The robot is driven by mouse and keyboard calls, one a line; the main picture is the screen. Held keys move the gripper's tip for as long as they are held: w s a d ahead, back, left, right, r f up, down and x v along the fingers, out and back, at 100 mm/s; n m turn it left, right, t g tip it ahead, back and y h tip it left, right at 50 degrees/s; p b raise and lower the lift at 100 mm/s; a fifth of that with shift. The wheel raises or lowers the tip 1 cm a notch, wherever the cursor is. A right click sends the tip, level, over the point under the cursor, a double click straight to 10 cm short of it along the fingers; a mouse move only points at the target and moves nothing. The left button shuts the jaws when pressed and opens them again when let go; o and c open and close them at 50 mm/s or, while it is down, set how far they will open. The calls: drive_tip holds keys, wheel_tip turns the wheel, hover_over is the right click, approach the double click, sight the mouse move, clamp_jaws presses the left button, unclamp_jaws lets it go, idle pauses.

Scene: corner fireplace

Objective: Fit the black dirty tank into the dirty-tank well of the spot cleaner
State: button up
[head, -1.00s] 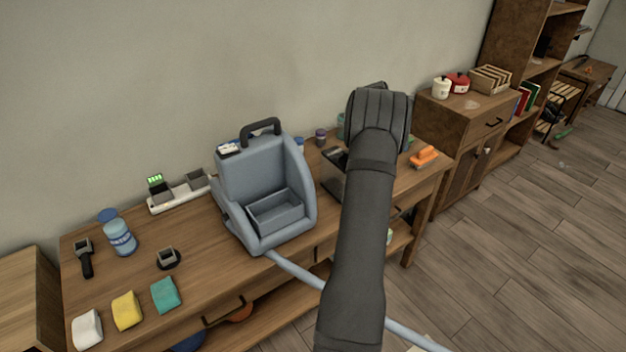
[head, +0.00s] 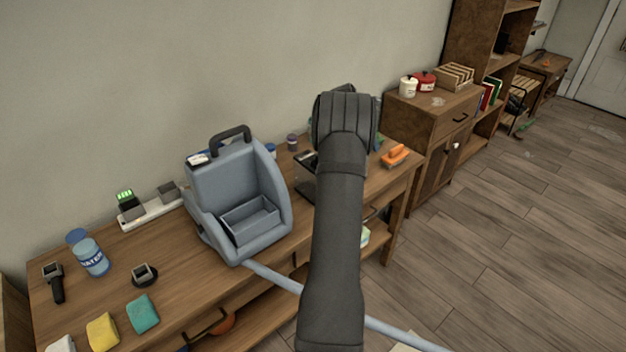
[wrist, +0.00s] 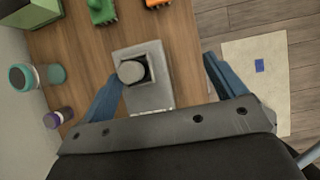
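The blue-grey spot cleaner (head: 218,172) stands upright on the wooden table in the head view. Its front well (head: 250,222) is an open, empty box shape. The black dirty tank (head: 305,180) stands on the table to the right of the cleaner, partly hidden by my arm. In the wrist view a greyish box with a round dark cap (wrist: 133,70), which looks like this tank, lies between my fingers. My gripper (wrist: 162,70) is open, with its blue fingers apart on either side of the tank. The right finger has a clear gap; left contact cannot be told.
A hose (head: 272,276) runs from the cleaner's front past my arm. An orange brush (head: 395,155) lies to the right. A purple-topped jar (wrist: 58,118) and a teal-rimmed container (wrist: 22,77) stand near the tank. A water bottle (head: 92,257) and cloths (head: 143,313) are at left.

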drive_tip(key=s+a+r+m, duration=0.1)
drive_tip(key=a+r+m, duration=0.1)
drive_tip(key=m, duration=0.1)
drive_tip(key=s+a+r+m+g+y, duration=0.1)
drive_tip(key=s+a+m, duration=0.1)
drive_tip(key=s+a+r+m+y, duration=0.1)
drive_tip(key=a+r+m, duration=0.1)
drive_tip(key=m, duration=0.1)
drive_tip(key=shift+s+a+r+m, duration=0.15)
drive_tip(key=shift+r+m, duration=0.15)
drive_tip(key=shift+r, duration=0.05)
drive_tip(key=s+a+r+m+g+y, duration=0.2)
drive_tip(key=s+a+r+m+y, duration=0.1)
drive_tip(key=s+a+r+m, duration=0.55)
drive_tip(key=shift+m, duration=0.65)
drive_tip(key=w+f, duration=0.1)
drive_tip(key=f, duration=0.5)
drive_tip(key=w+a+f, duration=0.1)
drive_tip(key=f, duration=0.5)
drive_tip(key=w+f, duration=0.2)
drive_tip(key=f, duration=0.4)
drive_tip(key=shift+w+a+f, duration=0.1)
drive_tip(key=shift+a+f, duration=0.15)
drive_tip(key=shift+f, duration=0.1)
drive_tip(key=c, duration=1.3)
drive_tip(key=shift+c, duration=0.4)
drive_tip(key=shift+r, duration=0.2)
